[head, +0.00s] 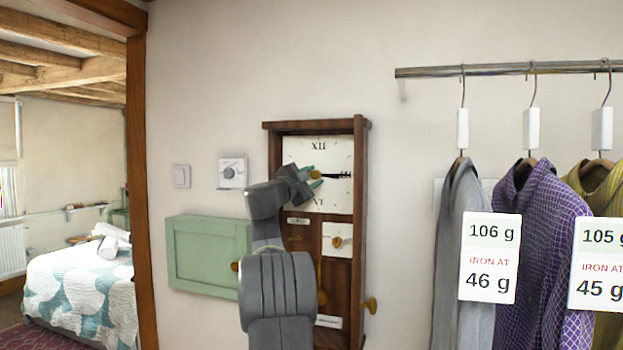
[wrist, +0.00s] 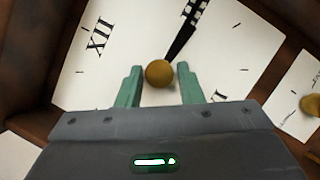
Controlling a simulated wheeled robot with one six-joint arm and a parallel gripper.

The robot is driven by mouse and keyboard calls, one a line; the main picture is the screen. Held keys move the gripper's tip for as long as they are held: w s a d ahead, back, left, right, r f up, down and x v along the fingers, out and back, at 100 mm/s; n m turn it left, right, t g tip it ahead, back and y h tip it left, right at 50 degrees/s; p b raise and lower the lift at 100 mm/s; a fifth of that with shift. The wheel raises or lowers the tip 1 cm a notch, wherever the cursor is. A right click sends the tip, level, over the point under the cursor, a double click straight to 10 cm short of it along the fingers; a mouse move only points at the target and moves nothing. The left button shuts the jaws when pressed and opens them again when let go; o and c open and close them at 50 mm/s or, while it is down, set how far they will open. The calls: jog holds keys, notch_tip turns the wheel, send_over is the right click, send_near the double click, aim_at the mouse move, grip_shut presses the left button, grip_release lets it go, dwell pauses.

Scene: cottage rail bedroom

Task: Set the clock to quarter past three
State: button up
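The wooden clock (head: 361,200) hangs on the wall with a white face (head: 335,150). Its dark hand (head: 336,176) points right at the III; it also shows in the wrist view (wrist: 181,43). Only one dark hand is distinct; I cannot tell whether two overlap. A round brass knob (wrist: 159,73) sits at the hand's inner end. My gripper (head: 316,175) is at the face's middle, its green fingers on either side of the knob in the wrist view (wrist: 159,70). Small gaps show between fingers and knob, so it looks open. My arm hides the face's left part in the head view.
A small white panel with a brass knob (head: 338,242) is below the face, and another brass knob (head: 370,305) is at the case's lower right side. A green cabinet (head: 205,255) is left of the clock. Shirts (head: 535,215) hang from a rail at right.

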jog(key=shift+o, duration=1.2)
jog(key=b+v, duration=0.5)
jog(key=v, duration=0.8)
jog(key=shift+s+a+f, duration=0.15)
jog(key=shift+s+a, duration=0.05)
jog(key=shift+s, duration=0.1)
jog(key=p+x, duration=0.5)
jog(key=x, duration=0.9)
jog(key=shift+s+a, duration=0.1)
jog(key=shift+s, duration=0.05)
